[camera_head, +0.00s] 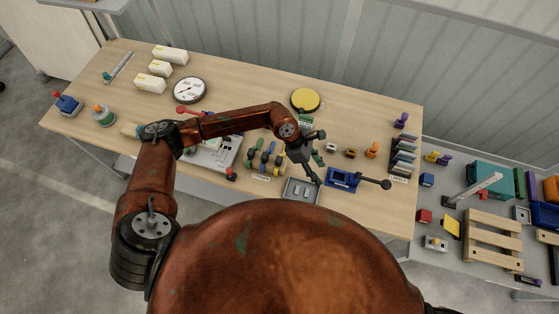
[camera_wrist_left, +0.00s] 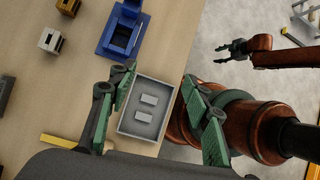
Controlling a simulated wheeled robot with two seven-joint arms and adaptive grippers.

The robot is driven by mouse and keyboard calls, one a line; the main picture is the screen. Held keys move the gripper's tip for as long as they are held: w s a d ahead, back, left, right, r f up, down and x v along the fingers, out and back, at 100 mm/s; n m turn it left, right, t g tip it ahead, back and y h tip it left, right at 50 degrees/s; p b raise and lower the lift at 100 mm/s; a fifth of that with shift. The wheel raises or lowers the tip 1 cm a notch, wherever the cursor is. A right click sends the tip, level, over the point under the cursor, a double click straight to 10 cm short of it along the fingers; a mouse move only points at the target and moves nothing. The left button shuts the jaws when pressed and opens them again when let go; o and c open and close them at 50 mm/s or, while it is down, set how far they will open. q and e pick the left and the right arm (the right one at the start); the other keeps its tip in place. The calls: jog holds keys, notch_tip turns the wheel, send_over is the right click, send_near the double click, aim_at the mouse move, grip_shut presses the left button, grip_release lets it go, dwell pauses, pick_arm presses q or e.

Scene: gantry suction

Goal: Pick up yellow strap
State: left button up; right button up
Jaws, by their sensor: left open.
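The yellow strap (camera_head: 281,165) seems to be the rightmost of several coloured straps lying side by side near the table's front edge in the head view. A yellow bar (camera_wrist_left: 58,142) at the lower left of the left wrist view may be its end. My left gripper (camera_head: 317,170) is to the right of the straps, above the grey tray. Its fingers are spread and empty in the left wrist view (camera_wrist_left: 160,73), with the tray between and below them. My right gripper (camera_wrist_left: 222,54) shows far off at the top right of the left wrist view, fingers apart and empty.
The grey tray (camera_head: 289,190) holds two small pale blocks. A blue fixture (camera_head: 343,179) with a dark handle stands right of it. A grey panel device (camera_head: 215,158) lies left of the straps. A yellow disc (camera_head: 305,99) and gauge (camera_head: 189,90) are farther back.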

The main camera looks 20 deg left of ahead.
aim_at(279, 159)
pick_arm(q)
jog(key=w+a+f+y, duration=0.1)
jog(key=w+a+y, duration=0.1)
jog(key=a, duration=0.3)
jog(key=w+a+f+m+y, duration=0.1)
jog(key=w+a+y, duration=0.1)
jog(key=a, duration=0.3)
jog(key=w+a+y, duration=0.2)
jog(key=a, duration=0.3)
jog(key=shift+a+f+t, duration=0.35)
jog(key=shift+f+t, duration=0.05)
jog(key=shift+a+f, duration=0.15)
jog(key=shift+f, duration=0.2)
jog(key=shift+f+p, duration=0.3)
jog(key=shift+f, duration=0.2)
jog(key=f, duration=0.1)
jog(key=f+p, duration=0.1)
jog(key=f, duration=0.1)
jog(key=f+p, duration=0.1)
jog(key=f, duration=0.1)
jog(key=shift+s, duration=0.4)
jog(key=shift+f, duration=0.4)
grip_shut()
